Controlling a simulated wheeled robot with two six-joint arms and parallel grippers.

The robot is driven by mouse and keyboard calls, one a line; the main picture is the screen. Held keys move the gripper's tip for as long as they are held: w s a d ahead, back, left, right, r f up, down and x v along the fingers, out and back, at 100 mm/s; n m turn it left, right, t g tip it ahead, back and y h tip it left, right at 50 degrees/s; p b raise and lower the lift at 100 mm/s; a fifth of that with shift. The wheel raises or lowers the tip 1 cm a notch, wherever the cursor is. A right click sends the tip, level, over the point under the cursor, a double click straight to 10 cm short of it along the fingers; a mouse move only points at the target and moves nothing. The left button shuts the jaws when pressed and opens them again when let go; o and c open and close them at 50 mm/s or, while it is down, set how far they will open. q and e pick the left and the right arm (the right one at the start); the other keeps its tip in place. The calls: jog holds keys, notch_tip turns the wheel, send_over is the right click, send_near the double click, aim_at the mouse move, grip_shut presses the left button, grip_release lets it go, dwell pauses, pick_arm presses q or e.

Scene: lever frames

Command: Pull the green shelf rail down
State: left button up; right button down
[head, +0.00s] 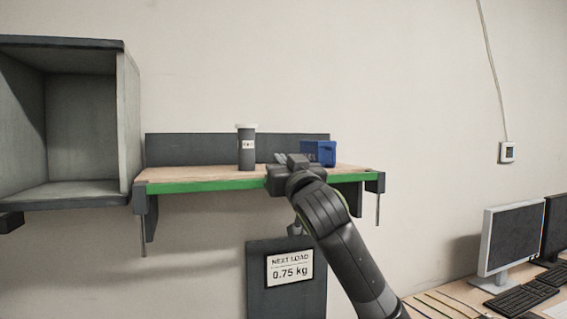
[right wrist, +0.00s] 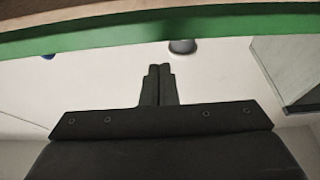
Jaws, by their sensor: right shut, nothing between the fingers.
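In the right wrist view the green rail (right wrist: 110,36) crosses the top of the picture, beyond the fingertips. My right gripper (head: 283,163) is at the shelf front, right of the rail's middle, and hides part of the rail. In the right wrist view its fingers (right wrist: 158,72) are closed together and empty. A gap shows between fingertips and rail in that picture; contact cannot be told. My left gripper is not in view.
A grey canister (head: 246,150) with a white lid and a blue bin (head: 320,152) stand on the shelf. An open grey cabinet (head: 128,120) is at left. A load sign reading 0.75 kg (head: 289,268) hangs below. A monitor (head: 510,240) stands on a desk at right.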

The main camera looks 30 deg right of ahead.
jog(key=b+v, duration=0.6)
jog(key=v, duration=0.4)
jog(key=shift+s+r, duration=0.2)
jog(key=shift+r, duration=0.15)
jog(key=shift+w, duration=0.1)
jog(key=shift+a, duration=0.1)
